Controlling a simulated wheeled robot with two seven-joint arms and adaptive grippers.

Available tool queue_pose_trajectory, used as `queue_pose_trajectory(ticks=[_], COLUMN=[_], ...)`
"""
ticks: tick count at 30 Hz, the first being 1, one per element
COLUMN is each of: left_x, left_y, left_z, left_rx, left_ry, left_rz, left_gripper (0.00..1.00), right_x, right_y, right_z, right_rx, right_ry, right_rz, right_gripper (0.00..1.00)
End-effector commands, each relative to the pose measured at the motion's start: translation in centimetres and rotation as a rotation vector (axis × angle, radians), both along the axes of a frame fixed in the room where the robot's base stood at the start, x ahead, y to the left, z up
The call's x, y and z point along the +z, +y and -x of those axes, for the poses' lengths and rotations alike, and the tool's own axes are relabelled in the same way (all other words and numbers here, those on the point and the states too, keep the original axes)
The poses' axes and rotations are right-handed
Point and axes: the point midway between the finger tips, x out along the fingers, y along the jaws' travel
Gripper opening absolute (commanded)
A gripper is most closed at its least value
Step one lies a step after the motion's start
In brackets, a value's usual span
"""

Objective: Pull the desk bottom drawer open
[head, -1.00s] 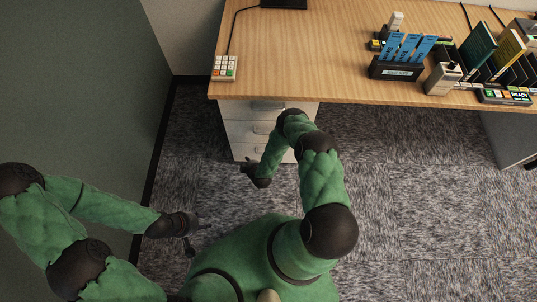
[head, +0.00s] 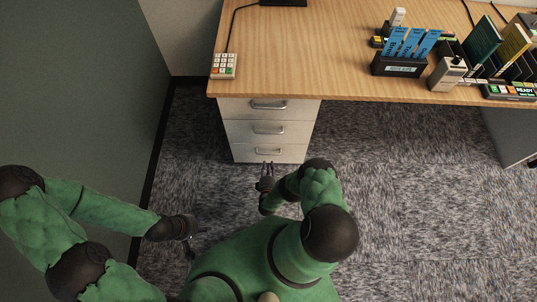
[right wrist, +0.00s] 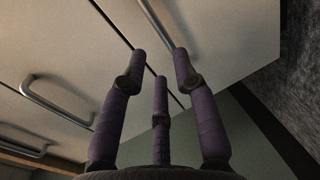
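The desk's drawer unit stands under the left end of the desk, with three pale drawers that look closed. The bottom drawer (head: 245,154) is the lowest, and its metal handle (head: 268,151) shows in the head view. My right gripper (head: 267,166) is just in front of this drawer, pointing at it. In the right wrist view its purple fingers (right wrist: 160,70) are spread, with the bottom handle (right wrist: 158,22) beyond and between the fingertips. I cannot tell whether they touch it. My left gripper (head: 190,240) hangs low at the left, away from the drawers; its fingers are unclear.
The middle drawer handle (right wrist: 55,100) lies left of the fingers in the right wrist view. The desk top (head: 310,50) overhangs the drawers and holds a keypad (head: 224,66) and a card holder (head: 398,66). A green-grey wall (head: 80,100) stands at the left. Carpet (head: 410,190) is clear at the right.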

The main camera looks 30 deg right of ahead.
Motion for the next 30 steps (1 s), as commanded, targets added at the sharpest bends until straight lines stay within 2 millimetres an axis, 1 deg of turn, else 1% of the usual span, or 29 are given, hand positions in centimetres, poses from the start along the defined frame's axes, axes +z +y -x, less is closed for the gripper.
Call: queue_pose_trajectory(ticks=[1,6,12,18,28,29,30], left_x=[-0.6,-1.8,-2.9,-3.4,-3.4,-3.4,-3.4], left_y=[0.0,0.0,0.0,0.0,0.0,0.0,0.0], left_z=[0.0,0.0,0.0,0.0,0.0,0.0,0.0], left_rx=[0.000,0.000,0.000,0.000,0.000,0.000,0.000], left_ry=[0.000,0.000,0.000,0.000,0.000,0.000,0.000], left_rz=[0.000,0.000,0.000,0.000,0.000,0.000,0.000], left_gripper=[0.40,0.40,0.40,0.40,0.40,0.40,0.40], right_x=[-0.3,-1.1,-1.7,-1.9,-1.8,-1.8,-1.8], right_y=[-0.5,-2.1,-3.6,-4.4,-4.5,-4.5,-4.5], right_z=[-0.9,-3.4,-5.9,-7.2,-7.4,-7.4,-7.4], right_rx=[0.001,0.000,0.001,0.000,-0.001,0.000,0.000], right_ry=[-0.003,-0.003,-0.002,0.000,0.000,0.000,0.000], right_rz=[0.001,-0.001,-0.001,-0.004,-0.004,-0.004,-0.004], right_gripper=[0.30,0.30,0.30,0.30,0.30,0.21,0.10])
